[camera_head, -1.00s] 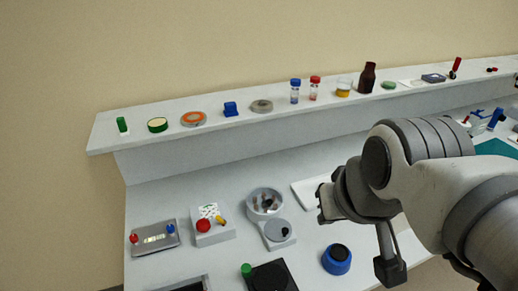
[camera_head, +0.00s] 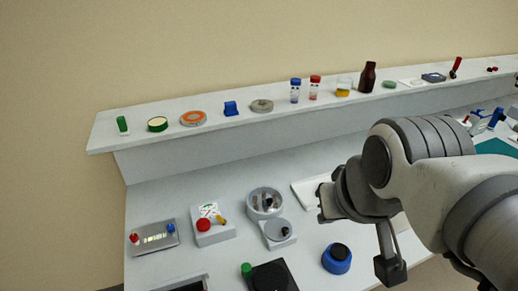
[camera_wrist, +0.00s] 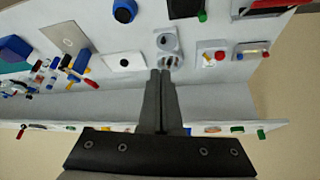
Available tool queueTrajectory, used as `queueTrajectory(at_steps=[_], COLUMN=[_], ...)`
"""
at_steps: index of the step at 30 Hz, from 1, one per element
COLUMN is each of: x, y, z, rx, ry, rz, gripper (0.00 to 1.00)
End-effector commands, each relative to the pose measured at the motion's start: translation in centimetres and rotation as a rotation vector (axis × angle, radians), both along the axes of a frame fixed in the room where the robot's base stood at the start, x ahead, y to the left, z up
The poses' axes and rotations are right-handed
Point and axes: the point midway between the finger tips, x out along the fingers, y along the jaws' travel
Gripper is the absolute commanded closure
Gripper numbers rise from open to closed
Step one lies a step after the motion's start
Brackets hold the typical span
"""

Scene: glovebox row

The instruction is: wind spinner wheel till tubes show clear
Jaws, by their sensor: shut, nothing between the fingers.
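The spinner is a pale grey unit on the bench, with a round bowl (camera_head: 265,201) at the back and a smaller grey wheel (camera_head: 278,231) in front. The wheel has a dark knob on its right side. Small dark and pale pieces sit in the bowl; whether the tubes are clear cannot be told. My gripper (camera_head: 323,204) is right of the spinner in the head view, its fingers mostly hidden. In the wrist view my gripper (camera_wrist: 161,74) has its fingers together and empty, with the bowl (camera_wrist: 171,62) and wheel (camera_wrist: 166,42) beyond the tips.
A box with a red button (camera_head: 203,225) and a panel with red and blue knobs (camera_head: 155,238) stand left. A blue round item (camera_head: 337,258) and a black block (camera_head: 272,277) are in front. A shelf (camera_head: 210,128) with vials and small objects runs behind.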

Motion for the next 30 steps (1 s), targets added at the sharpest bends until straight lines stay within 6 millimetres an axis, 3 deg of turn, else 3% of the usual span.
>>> queueTrajectory(at_steps=[8, 20, 30], x=[1.7, 10.4, 18.2], y=[-0.1, -0.6, -1.4], z=[0.1, -1.7, -6.8], rx=[0.005, 0.040, 0.094], ry=[0.050, 0.261, 0.442], rz=[-0.034, -0.189, -0.324], gripper=[1.00, 1.00, 1.00])
